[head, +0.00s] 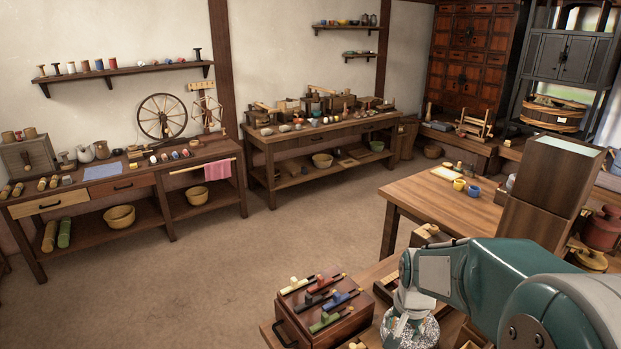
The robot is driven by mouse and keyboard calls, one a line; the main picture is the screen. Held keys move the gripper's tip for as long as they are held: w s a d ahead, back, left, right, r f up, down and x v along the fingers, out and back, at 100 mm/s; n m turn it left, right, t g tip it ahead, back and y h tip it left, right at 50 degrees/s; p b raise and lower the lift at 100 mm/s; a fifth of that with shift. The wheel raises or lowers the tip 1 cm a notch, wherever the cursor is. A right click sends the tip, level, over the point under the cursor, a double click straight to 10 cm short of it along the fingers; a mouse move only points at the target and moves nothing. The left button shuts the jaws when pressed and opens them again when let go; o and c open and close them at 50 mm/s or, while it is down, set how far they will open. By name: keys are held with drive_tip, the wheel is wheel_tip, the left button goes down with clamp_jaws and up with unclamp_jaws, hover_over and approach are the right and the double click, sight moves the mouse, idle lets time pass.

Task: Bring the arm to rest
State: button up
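My arm, teal with pale grey joints, reaches in from the lower right corner of the head view. It bends downward at its far end, over the near workbench (372,277). My gripper (408,322) points down close above this bench, near the bottom edge of the picture. A clear, speckled, glass-like round shape (425,333) shows at the gripper. I cannot tell whether the gripper holds it or is only in front of it. The fingertips are not clearly seen.
A dark wooden box (325,318) with coloured-handled tools stands just left of my gripper. A tall wooden box (545,190) stands behind my arm by a table (440,203) with small cups. Open floor (220,270) lies to the left, before the wall benches.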

drive_tip(key=s+a+r+n+t, duration=0.2)
drive_tip(key=s+r, duration=0.4)
drive_tip(key=s, duration=0.3)
drive_tip(key=s+a+r+n+t, duration=0.1)
drive_tip(key=s+r+n, duration=0.3)
drive_tip(key=s+r, duration=0.3)
drive_tip(key=s, duration=0.3)
drive_tip(key=shift+a+r+t, duration=0.3)
drive_tip(key=shift+a+t, duration=0.05)
drive_tip(key=shift+t, duration=0.05)
drive_tip(key=shift+o, duration=0.2)
idle(1.0)
